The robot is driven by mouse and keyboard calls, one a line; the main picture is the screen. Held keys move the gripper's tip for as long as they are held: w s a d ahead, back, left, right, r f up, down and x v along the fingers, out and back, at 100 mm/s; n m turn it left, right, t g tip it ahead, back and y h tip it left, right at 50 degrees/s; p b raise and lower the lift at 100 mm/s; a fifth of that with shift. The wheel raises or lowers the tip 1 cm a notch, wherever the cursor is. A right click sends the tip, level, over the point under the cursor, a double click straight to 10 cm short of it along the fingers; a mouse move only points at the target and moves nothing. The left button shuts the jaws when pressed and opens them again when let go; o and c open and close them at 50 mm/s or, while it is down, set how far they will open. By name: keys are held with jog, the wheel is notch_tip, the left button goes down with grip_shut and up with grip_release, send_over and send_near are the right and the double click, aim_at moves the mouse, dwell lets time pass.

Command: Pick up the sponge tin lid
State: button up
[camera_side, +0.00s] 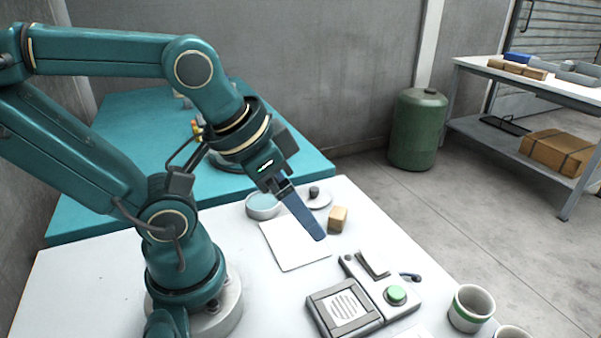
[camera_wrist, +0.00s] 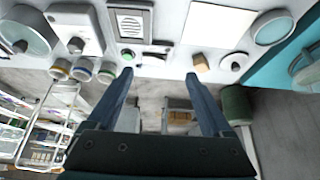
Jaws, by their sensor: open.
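The sponge tin lid, a pale flat disc (camera_side: 322,203) with a dark knob, lies on the white table beside the round tin (camera_side: 262,206) with a light blue inside. My gripper (camera_side: 319,238) points down and to the right in the side view; its finger covers part of the lid's left side. In the wrist view the two blue fingers are spread with nothing between them (camera_wrist: 159,75). There the lid (camera_wrist: 234,63) lies to the right of the right fingertip, and the tin (camera_wrist: 272,28) is farther up and right. The fingers are apart from the lid.
A wooden block (camera_side: 338,218) sits close to the lid, and a white sheet (camera_side: 292,248) lies beside the tin.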

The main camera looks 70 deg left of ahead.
jog(key=c, duration=0.3)
